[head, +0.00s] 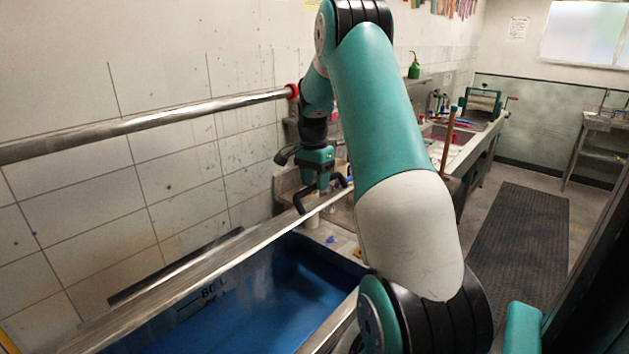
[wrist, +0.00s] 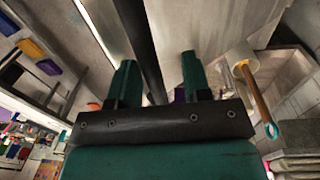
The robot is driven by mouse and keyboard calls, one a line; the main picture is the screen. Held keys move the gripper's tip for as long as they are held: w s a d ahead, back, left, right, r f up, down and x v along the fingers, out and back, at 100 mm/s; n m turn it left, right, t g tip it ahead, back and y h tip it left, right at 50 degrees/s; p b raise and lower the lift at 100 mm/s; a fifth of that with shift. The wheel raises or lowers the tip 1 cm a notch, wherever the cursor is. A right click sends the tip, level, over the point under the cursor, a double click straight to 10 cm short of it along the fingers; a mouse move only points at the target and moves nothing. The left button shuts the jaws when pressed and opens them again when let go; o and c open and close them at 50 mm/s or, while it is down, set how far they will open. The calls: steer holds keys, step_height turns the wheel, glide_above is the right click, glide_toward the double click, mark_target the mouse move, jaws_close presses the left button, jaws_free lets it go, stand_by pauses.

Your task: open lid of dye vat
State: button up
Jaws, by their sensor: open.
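The dye vat (head: 270,295) is at the lower left of the head view, with blue inside and a litre marking on its inner wall. A long pale metal strip (head: 215,262) slants across above it; it looks like the lid seen nearly edge-on, with blue showing below it. My gripper (head: 322,193) is at the far right end of this strip. In the wrist view my gripper (wrist: 158,68) has its two green fingers apart. A dark bar (wrist: 143,40) runs up through the gap between them. I cannot tell whether either finger touches it.
A metal rail (head: 150,122) with a red end crosses in front of the tiled wall. A sink counter (head: 475,145) with a wringer (head: 482,102) stands beyond my arm. A dark floor mat (head: 515,240) lies clear on the right. A pale cup-like thing (wrist: 242,58) shows in the wrist view.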

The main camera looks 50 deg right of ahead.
step_height(320, 180, up, 8)
steer(key=b, duration=0.2)
steer(key=shift+w+f+b, duration=0.2)
steer(key=shift+b, duration=0.2)
